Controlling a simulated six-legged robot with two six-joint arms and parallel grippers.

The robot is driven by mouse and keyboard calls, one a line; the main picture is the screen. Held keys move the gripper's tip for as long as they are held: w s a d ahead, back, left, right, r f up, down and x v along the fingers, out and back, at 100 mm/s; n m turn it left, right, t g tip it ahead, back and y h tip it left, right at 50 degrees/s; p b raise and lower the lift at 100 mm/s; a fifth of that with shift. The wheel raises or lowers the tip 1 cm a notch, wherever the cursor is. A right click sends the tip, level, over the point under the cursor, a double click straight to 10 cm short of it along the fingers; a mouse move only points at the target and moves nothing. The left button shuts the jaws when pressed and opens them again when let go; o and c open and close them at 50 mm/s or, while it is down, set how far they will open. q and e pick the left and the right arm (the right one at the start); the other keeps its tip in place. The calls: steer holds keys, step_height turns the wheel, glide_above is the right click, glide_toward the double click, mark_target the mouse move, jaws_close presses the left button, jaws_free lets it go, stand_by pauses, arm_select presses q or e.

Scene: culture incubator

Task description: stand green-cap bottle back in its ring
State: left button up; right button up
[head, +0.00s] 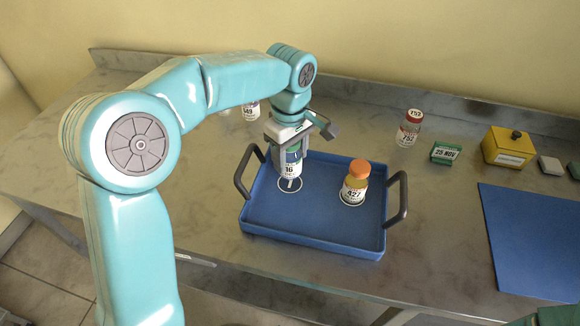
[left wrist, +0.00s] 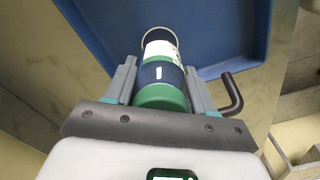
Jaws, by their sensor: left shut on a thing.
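My left gripper (head: 289,143) is shut on the green-cap bottle, a white-labelled bottle (head: 290,170) marked 16. It holds it upright from above, with the fingers around its upper part. The bottle's base is over or just behind a white ring (head: 290,189) on the left part of the blue tray (head: 310,236); I cannot tell whether it touches the tray. In the left wrist view the green cap (left wrist: 162,97) sits between the fingers (left wrist: 160,85), and part of the ring (left wrist: 155,31) shows past the bottle's far end. My right gripper is out of view.
An orange-capped bottle (head: 354,187) marked 427 stands in the tray's right ring. Dark handles (head: 397,198) rise at the tray's sides. Behind are a red-capped bottle (head: 409,130), a green box (head: 446,152) and a yellow box (head: 507,146). A blue mat (head: 535,240) lies right.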

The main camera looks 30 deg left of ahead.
mark_target(290, 166)
arm_select(q)
step_height(290, 166, down, 4)
steer(key=shift+r, duration=0.1)
steer(key=o, duration=1.1)
steer(key=shift+f, duration=0.2)
steer(key=shift+r, duration=0.1)
